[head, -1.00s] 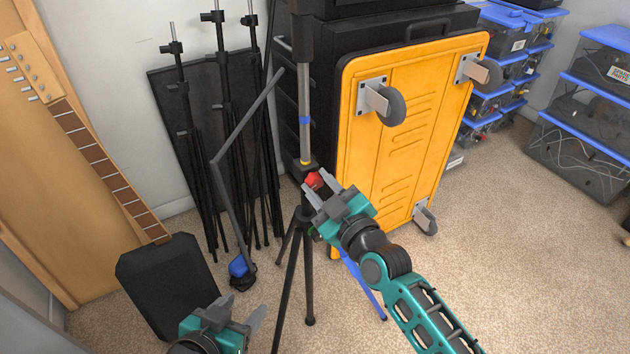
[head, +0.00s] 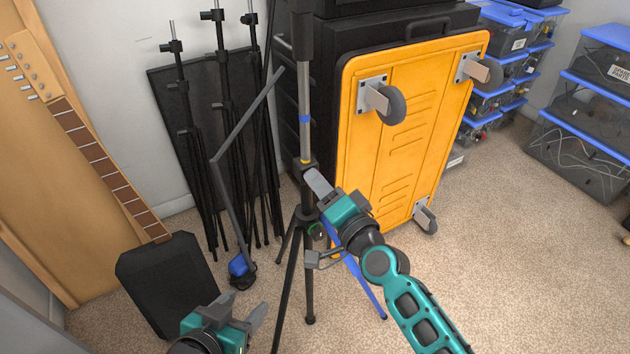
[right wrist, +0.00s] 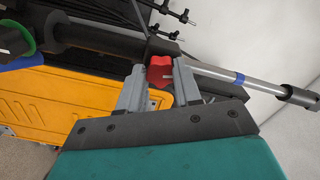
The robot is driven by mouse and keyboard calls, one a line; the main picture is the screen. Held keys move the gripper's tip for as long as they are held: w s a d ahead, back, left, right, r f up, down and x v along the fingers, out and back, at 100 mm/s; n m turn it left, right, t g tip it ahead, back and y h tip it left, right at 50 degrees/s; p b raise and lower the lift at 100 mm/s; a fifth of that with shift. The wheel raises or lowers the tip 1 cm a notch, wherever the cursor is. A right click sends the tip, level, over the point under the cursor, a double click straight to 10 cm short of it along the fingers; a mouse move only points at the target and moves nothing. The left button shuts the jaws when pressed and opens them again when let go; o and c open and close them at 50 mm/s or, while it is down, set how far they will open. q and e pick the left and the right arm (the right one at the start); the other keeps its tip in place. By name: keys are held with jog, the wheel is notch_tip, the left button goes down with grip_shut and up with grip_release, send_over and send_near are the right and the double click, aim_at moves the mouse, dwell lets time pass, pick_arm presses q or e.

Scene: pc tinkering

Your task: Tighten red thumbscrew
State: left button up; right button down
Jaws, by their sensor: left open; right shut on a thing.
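The red thumbscrew (right wrist: 159,72) sits on the black collar of a stand, at the foot of its silver pole (head: 305,130). In the right wrist view it lies between the two fingertips of my right gripper (right wrist: 157,77), which is shut on it. In the head view my right gripper (head: 318,183) is at the collar, and its fingers hide the thumbscrew. The pole with its blue band also shows in the right wrist view (right wrist: 215,73). My left gripper (head: 238,312) is open and empty at the bottom, left of the stand's legs.
A yellow wheeled panel (head: 400,150) leans just behind and right of the stand. Several folded black stands (head: 225,130) and a black case (head: 165,280) are at the left. Storage bins (head: 585,130) stand at the right. Carpet at the right is free.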

jog(key=shift+a+m, duration=0.1)
jog(key=shift+m, duration=1)
jog(key=c, duration=0.9)
grip_release()
jog(key=shift+s, duration=0.1)
jog(key=shift+p+v, duration=0.4)
jog(key=shift+v, duration=2.55)
